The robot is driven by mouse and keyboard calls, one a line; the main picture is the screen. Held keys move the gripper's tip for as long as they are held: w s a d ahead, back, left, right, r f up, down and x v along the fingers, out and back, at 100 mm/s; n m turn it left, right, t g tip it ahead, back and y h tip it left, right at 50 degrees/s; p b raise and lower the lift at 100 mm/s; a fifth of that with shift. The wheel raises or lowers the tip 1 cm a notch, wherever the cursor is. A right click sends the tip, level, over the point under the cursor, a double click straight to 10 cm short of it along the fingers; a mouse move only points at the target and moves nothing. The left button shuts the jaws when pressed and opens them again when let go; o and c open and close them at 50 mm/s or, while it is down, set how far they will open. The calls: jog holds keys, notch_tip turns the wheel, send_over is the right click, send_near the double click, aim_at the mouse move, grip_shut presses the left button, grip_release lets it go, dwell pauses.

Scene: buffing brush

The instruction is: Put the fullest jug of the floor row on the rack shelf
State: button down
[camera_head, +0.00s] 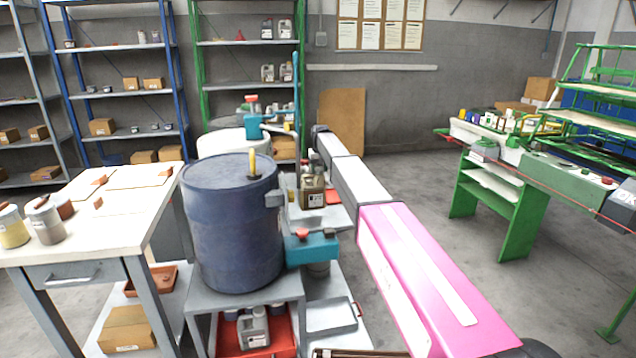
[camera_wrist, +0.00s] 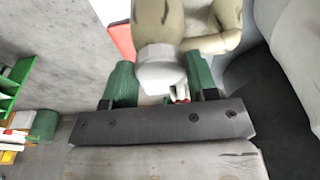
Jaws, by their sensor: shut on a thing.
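My gripper (camera_wrist: 160,80) has its green fingers on either side of the white cap (camera_wrist: 158,68) of a beige jug (camera_wrist: 160,18), and it is shut on that jug. In the head view the beige jug (camera_head: 312,192), with a pale label, shows beside the blue drum, partly behind other things. My fingers are hard to make out there. A grey jug (camera_head: 254,330) stands in a red tray under the drum. Several jugs, such as a grey one (camera_head: 267,72), stand on the green rack (camera_head: 228,86) at the back. Fill levels cannot be told.
The blue drum (camera_head: 232,235) stands close left of the held jug; a dark curved side fills the right of the wrist view. A white-topped workbench (camera_head: 120,215) is at left. A green bench (camera_head: 510,205) stands at right. Grey floor (camera_head: 420,180) is clear between.

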aim_at(319, 178)
jog(key=shift+f, duration=2.75)
jog(key=shift+c, duration=2)
grip_release()
jog(key=shift+f, duration=0.1)
